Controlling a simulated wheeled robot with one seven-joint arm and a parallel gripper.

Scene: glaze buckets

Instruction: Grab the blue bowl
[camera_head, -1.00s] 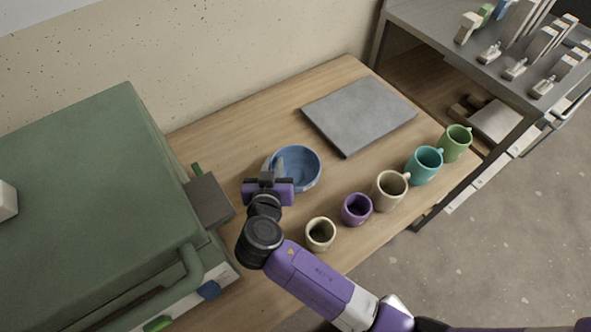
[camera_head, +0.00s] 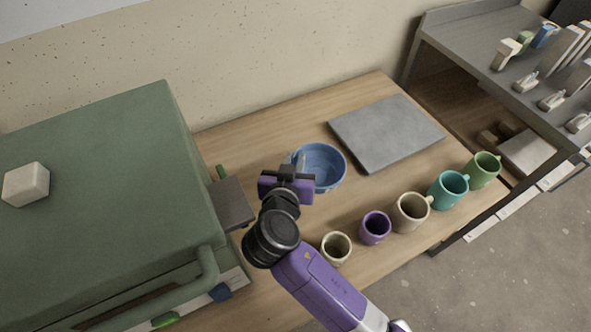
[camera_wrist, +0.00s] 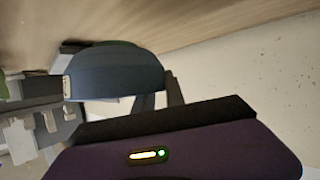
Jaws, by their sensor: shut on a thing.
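The blue bowl (camera_head: 325,165) sits upright on the wooden table in the head view, left of the grey slab. My gripper (camera_head: 294,162) is at the bowl's left rim, shut on it, with the purple gripper body just left of the bowl. The gripper body hides part of the bowl's left side. In the wrist view the bowl (camera_wrist: 112,75) shows as a dark blue curved wall, with the fingers (camera_wrist: 160,98) at its edge. Whether the bowl's base touches the table is hard to tell.
A grey slab (camera_head: 386,133) lies right of the bowl. A row of mugs stands along the front edge, including a cream mug (camera_head: 336,248), a purple mug (camera_head: 375,228) and a teal mug (camera_head: 447,190). A green kiln-like box (camera_head: 100,170) stands close on the left.

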